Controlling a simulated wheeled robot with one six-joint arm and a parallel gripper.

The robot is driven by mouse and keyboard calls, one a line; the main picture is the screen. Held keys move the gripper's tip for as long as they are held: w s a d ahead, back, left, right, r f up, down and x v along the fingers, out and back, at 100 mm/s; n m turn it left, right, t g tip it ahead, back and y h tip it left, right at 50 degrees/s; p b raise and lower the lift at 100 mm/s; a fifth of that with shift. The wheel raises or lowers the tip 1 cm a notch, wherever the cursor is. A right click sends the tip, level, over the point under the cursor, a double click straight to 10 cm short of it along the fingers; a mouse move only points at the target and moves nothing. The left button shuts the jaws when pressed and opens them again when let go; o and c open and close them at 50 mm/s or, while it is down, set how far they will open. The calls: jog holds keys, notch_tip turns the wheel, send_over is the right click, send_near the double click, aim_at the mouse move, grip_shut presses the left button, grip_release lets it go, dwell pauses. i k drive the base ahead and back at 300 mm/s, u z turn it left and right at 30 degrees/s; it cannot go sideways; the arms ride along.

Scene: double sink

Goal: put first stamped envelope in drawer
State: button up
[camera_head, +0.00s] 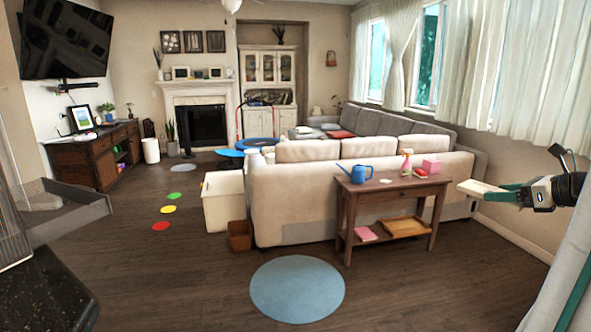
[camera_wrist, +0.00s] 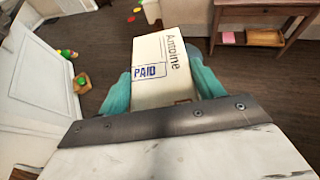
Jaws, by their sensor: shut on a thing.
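My gripper (camera_head: 500,193) is at the right edge of the head view, shut on a cream envelope (camera_head: 479,189). The envelope is held out to the left, well off the floor. In the wrist view the envelope (camera_wrist: 150,62) sits between the two teal fingers and shows a blue "PAID" stamp and the name "Antoine". A grey open-topped box shape, apparently an open drawer (camera_head: 85,217), juts out at the left of the head view, far from my gripper; its inside is mostly unclear. The wooden side table also has a front drawer (camera_head: 393,208), which looks shut.
The side table (camera_head: 400,187) behind the beige sofa (camera_head: 292,198) carries a blue watering can (camera_head: 358,174), a spray bottle and a pink box. A round blue rug (camera_head: 297,289) lies on open floor. A dark counter (camera_head: 45,295) stands at the lower left.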

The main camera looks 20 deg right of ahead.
aim_at(27, 207)
jog(key=u, duration=0.7)
jog(key=i, duration=1.15)
jog(key=u, duration=0.85)
